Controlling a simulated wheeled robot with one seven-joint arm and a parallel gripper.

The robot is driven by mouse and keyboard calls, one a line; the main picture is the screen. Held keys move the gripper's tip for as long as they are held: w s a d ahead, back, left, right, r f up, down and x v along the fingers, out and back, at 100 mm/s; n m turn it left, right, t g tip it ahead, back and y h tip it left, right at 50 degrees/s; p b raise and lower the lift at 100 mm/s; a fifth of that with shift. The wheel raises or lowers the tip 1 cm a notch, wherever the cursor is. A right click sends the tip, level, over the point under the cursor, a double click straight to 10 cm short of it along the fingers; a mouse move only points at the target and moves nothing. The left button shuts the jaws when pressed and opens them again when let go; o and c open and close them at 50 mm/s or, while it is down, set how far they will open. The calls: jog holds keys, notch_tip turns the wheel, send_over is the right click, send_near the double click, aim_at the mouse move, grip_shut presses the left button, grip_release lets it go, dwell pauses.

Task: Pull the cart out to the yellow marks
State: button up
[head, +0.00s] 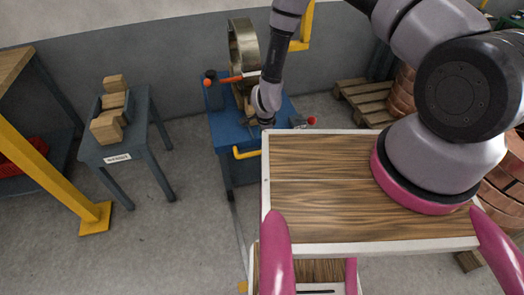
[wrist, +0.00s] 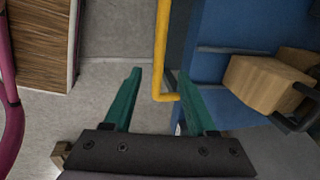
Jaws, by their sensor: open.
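The blue cart (head: 228,137) stands on the floor beyond my base, with a large metal ring (head: 243,45) on top. Its yellow handle (head: 246,153) sticks out at the near side. My gripper (head: 267,122) is low over the cart's near right part; its fingers are hard to make out in the head view. In the wrist view, the open green fingers (wrist: 158,74) lie either side of the yellow handle (wrist: 162,45) in the picture; I see no contact and cannot tell the depth. A small yellow mark (head: 243,287) shows on the floor at the bottom, partly hidden.
A grey-blue table (head: 130,150) with wooden blocks stands left of the cart. A yellow post (head: 95,220) is further left. Pallets (head: 365,98) and copper coils (head: 402,92) are at the right. The floor between the table and the cart is clear.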

jog(key=f, duration=0.3)
jog(key=w+f, duration=0.1)
jog(key=f, duration=0.3)
jog(key=w+f, duration=0.1)
jog(key=f, duration=0.2)
jog(key=shift+a+f, duration=0.15)
jog(key=shift+a, duration=0.15)
grip_shut()
dwell(1.0)
